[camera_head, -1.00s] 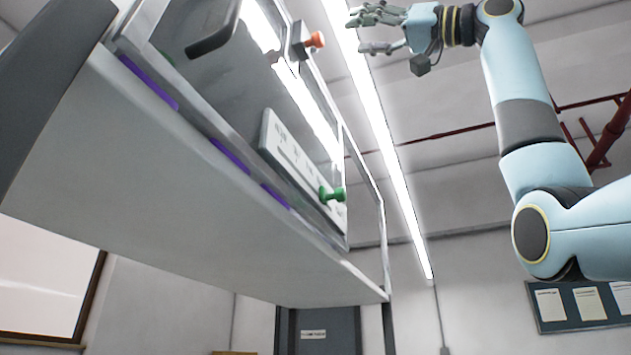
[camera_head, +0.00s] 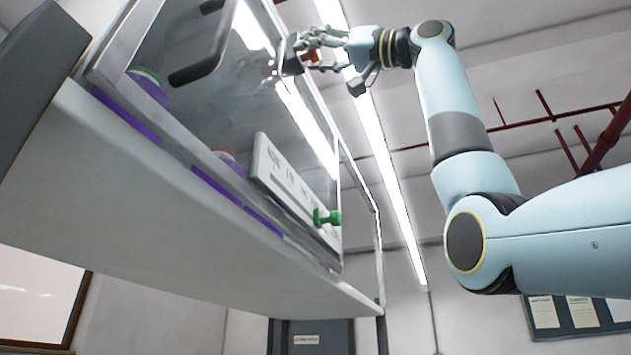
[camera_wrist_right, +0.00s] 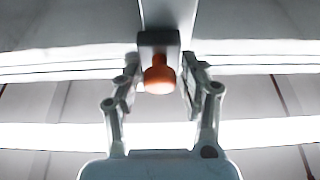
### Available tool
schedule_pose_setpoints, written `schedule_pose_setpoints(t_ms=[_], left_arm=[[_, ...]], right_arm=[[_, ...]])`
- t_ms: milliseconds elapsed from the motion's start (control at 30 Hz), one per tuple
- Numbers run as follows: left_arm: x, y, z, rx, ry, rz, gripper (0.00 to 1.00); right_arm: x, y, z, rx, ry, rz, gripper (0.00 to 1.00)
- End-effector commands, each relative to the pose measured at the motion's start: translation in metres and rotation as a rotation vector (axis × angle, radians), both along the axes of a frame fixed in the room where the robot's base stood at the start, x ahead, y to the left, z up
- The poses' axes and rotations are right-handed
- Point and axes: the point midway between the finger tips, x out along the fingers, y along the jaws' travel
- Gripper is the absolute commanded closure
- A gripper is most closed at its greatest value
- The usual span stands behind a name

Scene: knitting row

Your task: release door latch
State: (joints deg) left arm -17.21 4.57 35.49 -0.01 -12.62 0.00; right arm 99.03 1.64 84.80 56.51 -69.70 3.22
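The door latch is a dark block (camera_head: 291,56) with an orange knob (camera_head: 311,57), on the upper edge of the cabinet's glass door (camera_head: 235,100). My right gripper (camera_head: 312,50) is at the latch in the head view, its fingers partly covering the knob. In the right wrist view, the orange knob (camera_wrist_right: 160,76) and the block (camera_wrist_right: 159,43) sit between the two fingertips of the right gripper (camera_wrist_right: 160,72). The fingers are open, with a narrow gap on each side of the knob. My left gripper is not in view.
A dark bar handle (camera_head: 203,57) is on the door. A white labelled panel (camera_head: 290,180) with a green knob (camera_head: 327,217) is lower on the cabinet.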

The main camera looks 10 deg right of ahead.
Motion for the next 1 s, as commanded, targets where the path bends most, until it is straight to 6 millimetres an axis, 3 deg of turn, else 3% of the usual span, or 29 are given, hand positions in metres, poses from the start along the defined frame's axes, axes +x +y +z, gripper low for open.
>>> schedule_pose_setpoints(t_ms=[33, 300, 567, 833, 1000], left_arm=[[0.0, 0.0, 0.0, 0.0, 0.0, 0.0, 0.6], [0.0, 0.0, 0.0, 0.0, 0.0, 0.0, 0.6], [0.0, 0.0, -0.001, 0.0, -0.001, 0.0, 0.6], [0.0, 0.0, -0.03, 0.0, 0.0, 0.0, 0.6], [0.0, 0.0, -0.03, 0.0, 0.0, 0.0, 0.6]], right_arm=[[0.0, 0.0, 0.0, 0.0, 0.0, 0.0, 0.67], [0.0, 0.0, 0.0, 0.0, 0.0, -0.001, 1.0], [0.0, -0.001, -0.002, 0.0, 0.0, -0.003, 1.0], [0.001, -0.001, -0.038, 0.0, 0.001, -0.004, 1.0], [0.001, -0.001, -0.041, -0.002, 0.002, -0.004, 1.0]])
